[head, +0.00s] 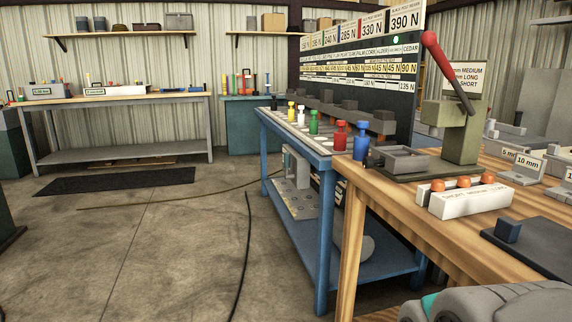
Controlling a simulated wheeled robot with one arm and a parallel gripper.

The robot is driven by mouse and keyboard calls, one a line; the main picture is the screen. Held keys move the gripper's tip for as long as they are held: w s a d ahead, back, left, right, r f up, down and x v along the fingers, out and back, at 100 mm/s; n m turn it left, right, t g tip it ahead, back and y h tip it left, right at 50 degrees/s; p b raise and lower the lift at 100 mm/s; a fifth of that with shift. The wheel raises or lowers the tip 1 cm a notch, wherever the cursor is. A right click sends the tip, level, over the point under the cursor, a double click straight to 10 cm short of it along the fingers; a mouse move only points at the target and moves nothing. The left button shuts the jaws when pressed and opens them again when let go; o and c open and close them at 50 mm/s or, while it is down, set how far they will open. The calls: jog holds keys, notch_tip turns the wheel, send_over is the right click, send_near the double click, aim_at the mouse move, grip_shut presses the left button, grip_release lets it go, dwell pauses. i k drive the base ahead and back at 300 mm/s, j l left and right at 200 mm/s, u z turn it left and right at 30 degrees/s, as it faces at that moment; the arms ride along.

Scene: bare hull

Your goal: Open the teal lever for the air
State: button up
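I cannot make out a teal lever for the air in the head view. The one clear lever is a red-handled one (447,65) on an olive-green press (457,125) that stands on the wooden bench at the right. A grey rounded part of my arm, with a small teal patch, shows at the bottom right corner. My gripper is not in view.
A wooden bench (395,212) fills the right, with a white labelled box (470,203) on it. A blue bench (322,250) with coloured pieces stands beyond. A grey table (120,100) is far left.

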aim_at(287, 155)
jog(key=i+j, duration=0.25)
jog(key=i, duration=0.25)
jog(key=i+j, duration=0.25)
jog(key=i, duration=0.2)
jog(key=i+j, duration=0.25)
jog(key=i, duration=0.25)
jog(key=l+z, duration=0.05)
